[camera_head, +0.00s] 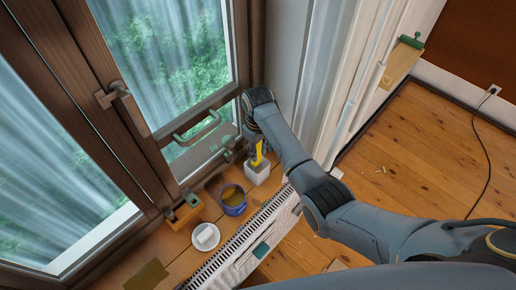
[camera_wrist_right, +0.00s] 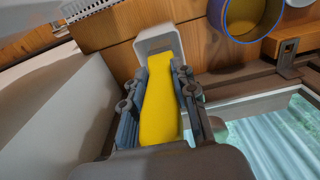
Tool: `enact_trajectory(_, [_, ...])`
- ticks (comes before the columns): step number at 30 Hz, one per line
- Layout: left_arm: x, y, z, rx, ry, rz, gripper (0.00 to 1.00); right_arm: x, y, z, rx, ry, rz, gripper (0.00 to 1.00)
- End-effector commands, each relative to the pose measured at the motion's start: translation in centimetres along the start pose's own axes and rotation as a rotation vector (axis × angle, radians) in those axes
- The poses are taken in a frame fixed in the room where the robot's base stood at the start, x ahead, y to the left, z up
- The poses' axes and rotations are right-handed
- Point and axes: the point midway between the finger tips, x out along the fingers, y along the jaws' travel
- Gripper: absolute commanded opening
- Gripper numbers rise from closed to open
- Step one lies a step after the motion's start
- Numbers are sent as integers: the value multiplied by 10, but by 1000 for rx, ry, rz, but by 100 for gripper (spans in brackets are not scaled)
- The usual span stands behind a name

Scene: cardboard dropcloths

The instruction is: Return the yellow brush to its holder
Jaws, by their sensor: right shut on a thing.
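The yellow brush (camera_head: 259,154) is held in my right gripper (camera_head: 254,149), above the windowsill. In the right wrist view the brush's yellow handle (camera_wrist_right: 160,100) runs between the two fingers (camera_wrist_right: 160,105), which are closed against its sides. The white box-shaped holder (camera_head: 257,174) stands on the sill directly below the gripper. It also shows in the right wrist view (camera_wrist_right: 172,38). The far end of the brush lines up with the holder's opening; how deep it reaches inside is hard to tell. My left gripper is not in view.
A blue pot (camera_head: 233,203) stands left of the holder, with a wooden block (camera_head: 187,211) farther left. A white plate (camera_head: 206,238) with a pale item lies nearer. The window frame (camera_head: 202,108) is close behind my gripper; a radiator (camera_head: 246,243) runs along the sill's front.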

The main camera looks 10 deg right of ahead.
Motion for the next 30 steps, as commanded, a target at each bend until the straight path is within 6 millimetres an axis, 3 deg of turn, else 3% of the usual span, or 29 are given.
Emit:
enact_trajectory(7, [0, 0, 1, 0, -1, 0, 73, 0, 0, 0, 0, 0, 0, 0])
enact_trajectory(8, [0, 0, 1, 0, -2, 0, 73, 0, 0, 0, 0, 0, 0, 33])
enact_trajectory(11, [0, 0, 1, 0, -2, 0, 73, 0, 0, 0, 0, 0, 0, 54])
enact_trajectory(18, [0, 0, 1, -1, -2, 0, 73, 0, 0, 0, 0, -1, 0, 56])
enact_trajectory(21, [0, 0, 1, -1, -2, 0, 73, 0, 0, 0, 0, -1, 0, 76])
enact_trajectory(30, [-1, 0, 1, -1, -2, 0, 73, 0, 0, 0, 0, -1, 0, 76])
